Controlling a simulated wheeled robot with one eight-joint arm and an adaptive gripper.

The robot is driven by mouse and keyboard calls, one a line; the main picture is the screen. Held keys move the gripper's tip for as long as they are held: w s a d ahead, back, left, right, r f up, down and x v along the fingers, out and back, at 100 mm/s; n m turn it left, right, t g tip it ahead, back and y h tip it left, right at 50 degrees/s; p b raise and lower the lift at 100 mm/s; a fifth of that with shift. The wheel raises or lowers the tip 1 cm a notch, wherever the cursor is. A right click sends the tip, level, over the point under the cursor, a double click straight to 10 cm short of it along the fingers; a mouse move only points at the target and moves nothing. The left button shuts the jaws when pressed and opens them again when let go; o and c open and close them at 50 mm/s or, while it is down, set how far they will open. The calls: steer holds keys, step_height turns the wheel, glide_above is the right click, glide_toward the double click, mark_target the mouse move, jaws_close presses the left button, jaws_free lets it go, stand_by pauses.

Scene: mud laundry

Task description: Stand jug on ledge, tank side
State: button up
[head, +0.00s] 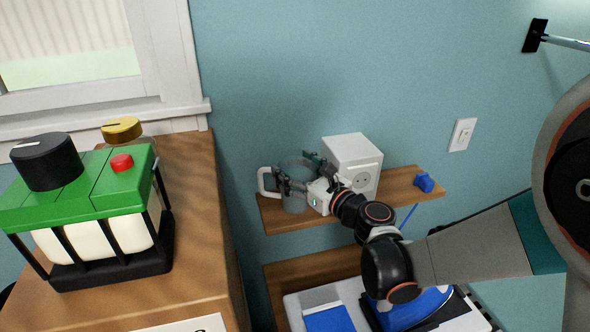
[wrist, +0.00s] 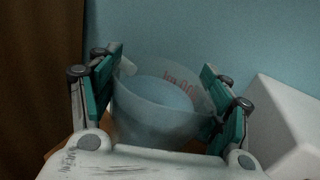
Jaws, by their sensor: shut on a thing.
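The jug (head: 294,199) is a translucent grey-blue vessel with a pale handle on its left. It is upright, or nearly so, at the left end of the upper wooden ledge (head: 290,222). I cannot tell whether its base touches the wood. My gripper (head: 298,180) is shut on the jug, with a finger on each side. In the wrist view the fingers (wrist: 160,88) flank the jug (wrist: 150,120), whose open rim and red marking show; its base is hidden. A white box (head: 352,160) with a round face stands on the ledge just right of the jug.
A blue item (head: 424,182) lies at the ledge's right end. A lower shelf (head: 310,270) holds blue and white things. A wooden cabinet (head: 190,200) at left bears a green-topped unit (head: 85,190) with pale tanks in a black frame. A wall switch (head: 462,134) is at right.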

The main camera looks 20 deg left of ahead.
steer(key=o, duration=1.8)
steer(key=shift+c, duration=0.2)
steer(key=shift+r+p, duration=0.2)
steer(key=shift+p, duration=0.1)
steer(key=v, duration=1.2)
